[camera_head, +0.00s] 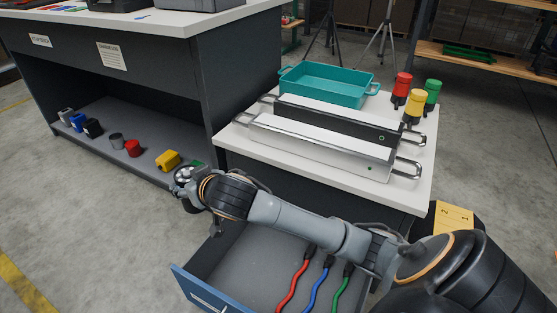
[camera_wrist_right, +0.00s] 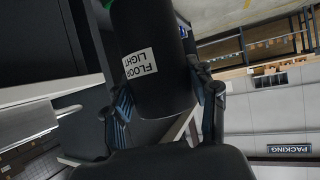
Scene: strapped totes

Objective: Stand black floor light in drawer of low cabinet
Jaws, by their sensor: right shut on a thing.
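The black floor light (camera_wrist_right: 170,85) is a dark cylinder with a white "FLOOR LIGHT" label, which appears upside down in the right wrist view. My right gripper (camera_wrist_right: 166,102) is shut on it, one finger on each side. In the head view my right gripper (camera_head: 184,182) is above and left of the open drawer (camera_head: 243,262), in front of the shelf; I cannot make out the light clearly there. The low cabinet (camera_head: 425,190) has a white top. Its blue-fronted drawer is pulled out, with red, blue and green cables lying at its right side. My left gripper is out of view.
On the low cabinet are a teal tray (camera_head: 325,88), a black bar (camera_head: 335,118), a white bar (camera_head: 320,150) and red, yellow and green lights (camera_head: 417,108). The workbench shelf (camera_head: 75,150) holds several small items. The drawer's left floor is clear.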

